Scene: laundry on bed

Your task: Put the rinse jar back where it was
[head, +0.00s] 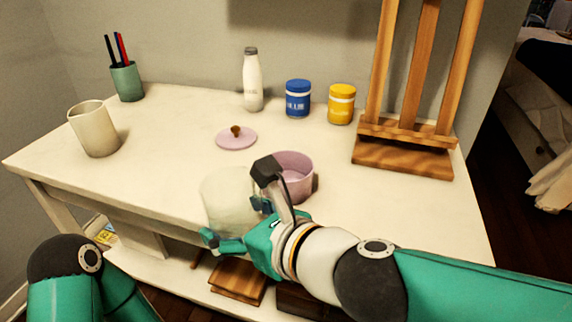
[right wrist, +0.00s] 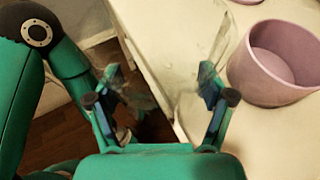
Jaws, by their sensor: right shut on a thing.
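The rinse jar (head: 228,198) looks like a clear, see-through glass vessel, roughly upright at the table's front edge. My right gripper (head: 238,224) is shut on it, one finger on each side. I cannot tell whether its bottom touches the tabletop. In the right wrist view the jar (right wrist: 221,42) is only faintly visible between and beyond the fingers (right wrist: 162,82). Of my left arm only links show at the lower left; its gripper is out of view.
A pink pot (head: 296,175) stands close right of the jar, its lid (head: 236,142) behind. A beige cup (head: 93,130), pen holder (head: 126,82), white bottle (head: 252,82), blue jar (head: 298,100), yellow jar (head: 341,105) and wooden easel (head: 402,160) stand farther around. The table's (head: 170,165) left-middle is clear.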

